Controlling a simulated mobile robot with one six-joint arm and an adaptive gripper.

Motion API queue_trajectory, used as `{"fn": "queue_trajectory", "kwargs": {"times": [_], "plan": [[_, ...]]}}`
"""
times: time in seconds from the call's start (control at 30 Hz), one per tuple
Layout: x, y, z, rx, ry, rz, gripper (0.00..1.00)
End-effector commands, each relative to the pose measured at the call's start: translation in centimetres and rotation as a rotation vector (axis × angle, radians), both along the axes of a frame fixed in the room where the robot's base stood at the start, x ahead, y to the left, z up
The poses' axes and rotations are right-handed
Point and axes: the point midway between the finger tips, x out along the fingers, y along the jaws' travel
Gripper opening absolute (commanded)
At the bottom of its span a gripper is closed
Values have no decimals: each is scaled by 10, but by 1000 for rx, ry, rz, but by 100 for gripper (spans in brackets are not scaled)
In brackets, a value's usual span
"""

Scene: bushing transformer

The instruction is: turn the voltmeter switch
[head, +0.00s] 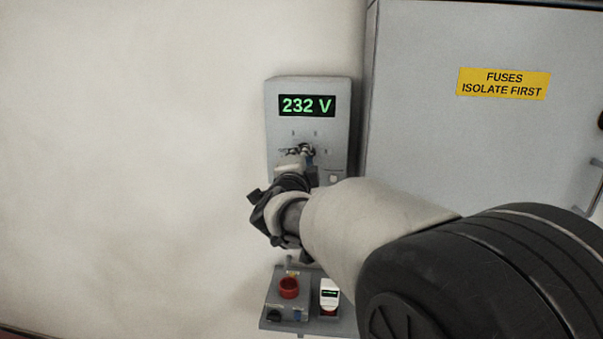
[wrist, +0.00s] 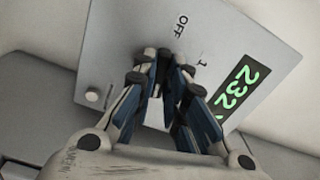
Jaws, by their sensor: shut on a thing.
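The voltmeter (head: 308,84) is a light grey wall box with a green display (head: 307,105) reading 232 V. My gripper (head: 301,152) is at the front of the box, below the display. In the wrist view my gripper (wrist: 166,72) has its fingers drawn together at the panel (wrist: 128,48), shut on the voltmeter switch. The switch itself is hidden between the fingers. An OFF mark (wrist: 181,26) and a 1 mark (wrist: 201,60) show on the panel near the fingertips; other position marks are hidden or too small to read.
A grey cabinet (head: 450,150) with a yellow FUSES ISOLATE FIRST label (head: 503,83) stands close on the right. Below is a small shelf (head: 269,318) with a red round part (head: 289,287) and a white device (head: 329,291). The wall at left is bare.

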Motion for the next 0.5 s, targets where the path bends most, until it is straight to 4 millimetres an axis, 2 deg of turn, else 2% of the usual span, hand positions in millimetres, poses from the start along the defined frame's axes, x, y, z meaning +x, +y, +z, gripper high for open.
{"fn": "queue_trajectory", "kwargs": {"times": [0.2, 0.5], "plan": [[0, 0, -2, 125, -4, 1, 0], [0, 0, 0, 206, -6, 1, 0]]}}
